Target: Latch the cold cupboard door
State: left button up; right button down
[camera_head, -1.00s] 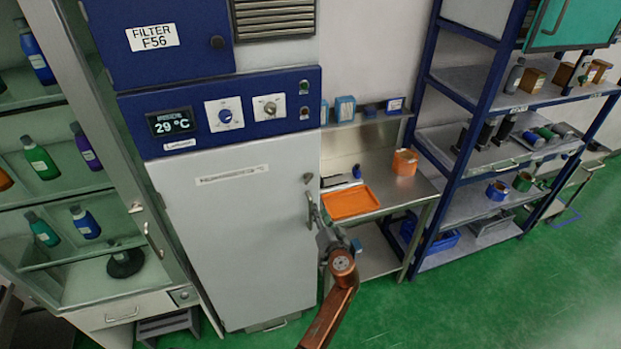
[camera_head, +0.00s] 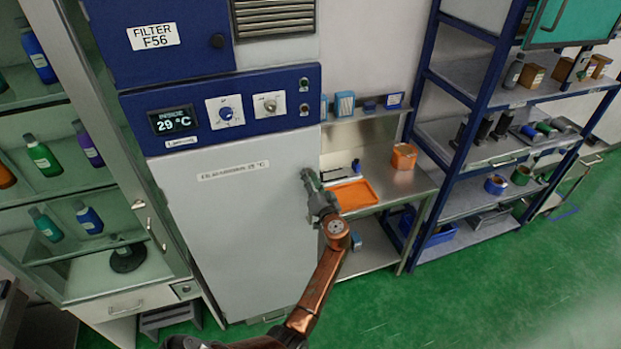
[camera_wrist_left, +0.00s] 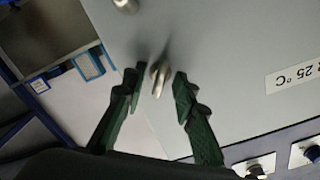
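The cold cupboard's pale grey door (camera_head: 235,235) stands below a blue control panel (camera_head: 225,107) and looks closed. My left gripper (camera_head: 308,180) is at the door's upper right edge. In the left wrist view my left gripper (camera_wrist_left: 158,76) is open, its dark green fingers on either side of a small metal latch knob (camera_wrist_left: 160,80). I cannot tell whether the fingers touch it. The end of a metal door fitting, probably the handle (camera_wrist_left: 125,4), shows at the top of that view. In the head view the gripper hides the latch. My right gripper is not in view.
A glass-fronted cabinet (camera_head: 165,210) with bottles stands at the left. A steel bench with an orange tray (camera_head: 353,195) is right of the cupboard. A blue shelving rack (camera_head: 455,150) stands farther right. Green floor (camera_head: 500,290) is clear in front.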

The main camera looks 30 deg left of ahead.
pick_arm(q)
jog(key=shift+c, duration=0.3)
jog(key=c, duration=0.6)
grip_shut()
